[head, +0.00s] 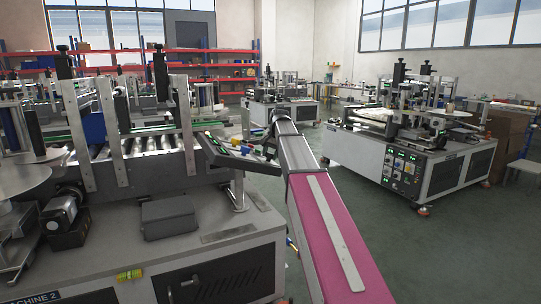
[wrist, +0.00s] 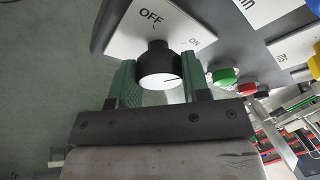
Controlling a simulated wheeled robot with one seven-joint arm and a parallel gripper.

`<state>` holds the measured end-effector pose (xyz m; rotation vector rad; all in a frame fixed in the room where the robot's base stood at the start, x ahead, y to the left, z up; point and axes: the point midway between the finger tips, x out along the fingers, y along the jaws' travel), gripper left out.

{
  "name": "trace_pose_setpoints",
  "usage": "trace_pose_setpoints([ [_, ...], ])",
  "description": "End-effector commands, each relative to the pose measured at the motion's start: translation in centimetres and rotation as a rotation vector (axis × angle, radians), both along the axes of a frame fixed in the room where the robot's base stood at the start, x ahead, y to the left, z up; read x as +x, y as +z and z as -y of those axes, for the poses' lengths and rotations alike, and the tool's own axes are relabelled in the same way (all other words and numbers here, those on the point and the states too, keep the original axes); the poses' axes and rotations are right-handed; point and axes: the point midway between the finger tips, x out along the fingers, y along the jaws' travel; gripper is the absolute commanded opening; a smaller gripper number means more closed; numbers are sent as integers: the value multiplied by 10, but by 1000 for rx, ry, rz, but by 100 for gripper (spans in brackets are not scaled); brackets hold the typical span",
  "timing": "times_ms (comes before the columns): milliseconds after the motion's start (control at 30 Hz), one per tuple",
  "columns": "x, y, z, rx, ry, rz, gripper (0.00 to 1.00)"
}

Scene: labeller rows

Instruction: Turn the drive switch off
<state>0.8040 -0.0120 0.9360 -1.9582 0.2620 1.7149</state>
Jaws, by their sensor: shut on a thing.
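The drive switch is a round black knob with a white face (wrist: 160,66) on a white plate (wrist: 127,38) in the wrist view. The plate reads OFF above the knob and ON to its upper right. A short dark line on the knob's face lies near its right side, roughly sideways. My gripper (wrist: 160,80) has its green fingers on the knob's left and right sides, shut on it. In the head view the sloped control panel (head: 236,155) sits on the near machine at left, with my gripper at its right end. The knob is too small to tell there.
A green button (wrist: 224,76) and a red button (wrist: 247,89) sit right of the knob. Another labelled plate (wrist: 290,48) lies beyond them. Machine 2 (head: 225,265) fills the left of the head view. Another machine (head: 440,178) stands at right, with open green floor between.

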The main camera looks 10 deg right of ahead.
Motion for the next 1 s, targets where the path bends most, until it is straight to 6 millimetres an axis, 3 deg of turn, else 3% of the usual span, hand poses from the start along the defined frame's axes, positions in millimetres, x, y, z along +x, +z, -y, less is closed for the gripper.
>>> trace_pose_setpoints([
  [1000,0,0,2,87,897,315,20],
])
